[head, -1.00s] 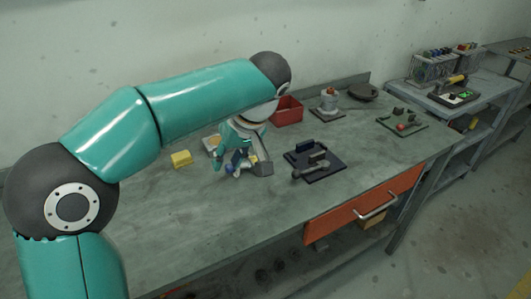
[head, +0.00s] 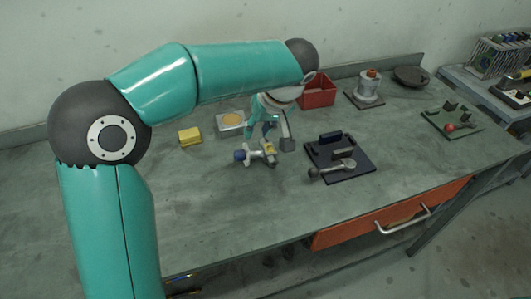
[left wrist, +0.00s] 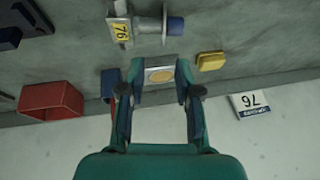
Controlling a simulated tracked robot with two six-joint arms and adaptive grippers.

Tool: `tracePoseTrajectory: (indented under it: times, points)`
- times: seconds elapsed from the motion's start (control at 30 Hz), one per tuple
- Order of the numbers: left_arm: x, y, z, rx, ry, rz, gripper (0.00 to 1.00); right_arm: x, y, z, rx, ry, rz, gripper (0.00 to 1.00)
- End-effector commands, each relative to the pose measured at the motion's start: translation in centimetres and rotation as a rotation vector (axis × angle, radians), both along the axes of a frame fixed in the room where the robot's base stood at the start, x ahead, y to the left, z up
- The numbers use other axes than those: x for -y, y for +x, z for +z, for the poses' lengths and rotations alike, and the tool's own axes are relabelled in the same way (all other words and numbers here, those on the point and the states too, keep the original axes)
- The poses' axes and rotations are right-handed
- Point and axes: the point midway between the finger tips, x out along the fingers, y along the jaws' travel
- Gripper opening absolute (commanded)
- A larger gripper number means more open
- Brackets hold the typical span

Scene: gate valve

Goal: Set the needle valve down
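The needle valve (head: 256,154) lies on the grey workbench (head: 215,205), a metal body with a blue knob and a yellow tag. It also shows at the top of the left wrist view (left wrist: 148,25), where its tag reads 76. My left gripper (head: 268,133) is just behind the valve in the head view, pointing down. In the left wrist view its two fingers (left wrist: 158,72) are spread with nothing held between them, and the valve lies beyond the fingertips, apart from them. My right gripper is in neither view.
A square plate with a yellow disc (head: 231,122) and a yellow block (head: 189,136) lie to the left. A black tray with tools (head: 340,172) is to the right. A red bin (head: 318,92) stands behind. The bench front is clear.

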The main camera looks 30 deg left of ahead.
Motion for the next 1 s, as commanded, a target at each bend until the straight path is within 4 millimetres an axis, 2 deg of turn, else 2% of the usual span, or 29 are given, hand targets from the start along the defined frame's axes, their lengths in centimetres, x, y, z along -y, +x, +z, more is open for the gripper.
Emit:
tracePoseTrajectory:
  times: [0.1,0.37,0.7,0.97,1.0]
  points:
    - [-0.7,0.1,-1.5,-0.002,0.002,0.001,0.33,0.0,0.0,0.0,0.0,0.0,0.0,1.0]
    - [-1.4,0.2,-2.9,-0.002,0.0,0.002,0.33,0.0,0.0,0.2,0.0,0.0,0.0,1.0]
    - [-3.0,0.2,-6.8,-0.002,0.0,0.002,0.33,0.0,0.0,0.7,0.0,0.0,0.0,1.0]
    - [-3.2,0.2,-7.1,0.001,0.0,0.003,0.33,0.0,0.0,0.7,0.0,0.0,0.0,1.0]
    - [-3.2,0.2,-7.1,0.001,0.0,0.003,0.27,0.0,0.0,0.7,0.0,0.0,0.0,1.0]
